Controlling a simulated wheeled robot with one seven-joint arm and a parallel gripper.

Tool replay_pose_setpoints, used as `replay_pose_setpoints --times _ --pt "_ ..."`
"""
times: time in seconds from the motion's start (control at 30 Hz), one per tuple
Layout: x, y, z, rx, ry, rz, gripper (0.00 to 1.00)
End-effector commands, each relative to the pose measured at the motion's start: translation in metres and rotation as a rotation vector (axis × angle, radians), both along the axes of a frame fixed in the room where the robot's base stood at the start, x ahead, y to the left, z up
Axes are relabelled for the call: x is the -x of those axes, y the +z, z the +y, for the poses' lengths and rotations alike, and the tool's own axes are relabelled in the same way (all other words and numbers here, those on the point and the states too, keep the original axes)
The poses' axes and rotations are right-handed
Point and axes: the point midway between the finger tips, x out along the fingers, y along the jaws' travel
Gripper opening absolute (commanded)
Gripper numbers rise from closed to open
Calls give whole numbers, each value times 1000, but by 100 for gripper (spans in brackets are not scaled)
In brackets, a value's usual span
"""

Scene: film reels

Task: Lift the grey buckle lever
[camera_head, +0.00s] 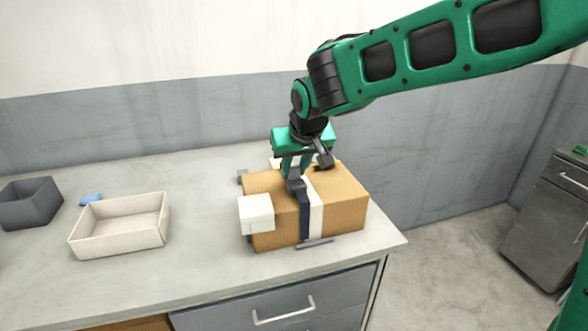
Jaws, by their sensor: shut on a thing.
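A brown cardboard box (338,205) sits near the right end of the counter. A dark blue strap (305,224) and a white band (316,215) run over its top and down its front. A dark grey buckle lever (297,186) sits on top, at the strap. My gripper (295,178) points down from above and is shut on the lever. The fingers and the arm hide part of the lever and the box top behind it. I cannot tell how far the lever is tilted.
A white block (256,214) stands at the box's front left corner. A grey bar (314,243) lies at its front base. An open cream tray (90,244), a blue item (91,199) and a dark grey bin (28,213) stand left. The wall is behind.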

Motion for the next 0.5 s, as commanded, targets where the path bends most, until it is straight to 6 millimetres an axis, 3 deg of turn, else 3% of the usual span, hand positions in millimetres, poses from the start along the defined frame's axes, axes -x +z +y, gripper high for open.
replay_pose_setpoints --times 0.03,0.07,0.13,0.5 --pt "0 0 0 0 0 1 2" --pt "0 0 0 0 0 1 30" --pt "0 0 0 0 0 1 44" --pt "2 4 0 -1 1 -1 44"
